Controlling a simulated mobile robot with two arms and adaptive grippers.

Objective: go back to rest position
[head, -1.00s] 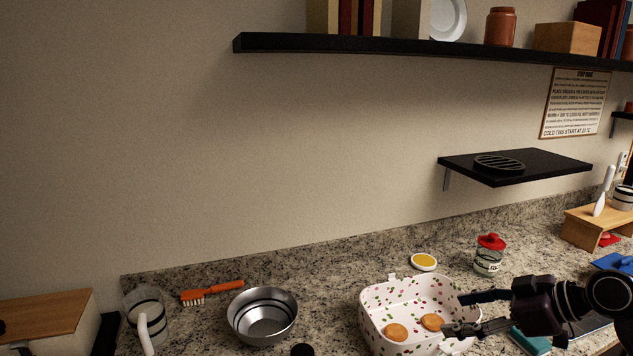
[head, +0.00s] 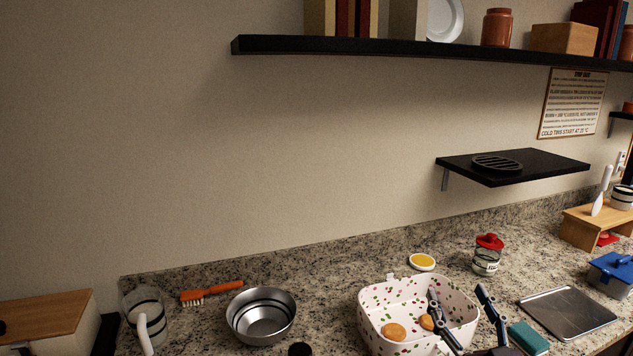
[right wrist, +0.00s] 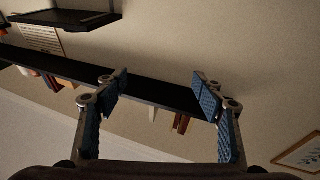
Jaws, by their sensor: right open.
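My right gripper (head: 460,305) is open and empty in the head view, its two fingers pointing up in front of the right part of the white patterned bin. In the right wrist view its two blue-padded fingers (right wrist: 155,95) are spread wide with nothing between them. Beyond them that view shows the wall and the shelf undersides. My left gripper is in neither view.
The patterned bin (head: 371,309) holds round orange-brown pieces (head: 394,331). A steel bowl (head: 262,316), a red-lidded jar (head: 487,256), a teal sponge (head: 527,338), a grey tray (head: 567,312) and a blue pot (head: 611,274) stand around it. A small black shelf (head: 540,163) juts from the wall.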

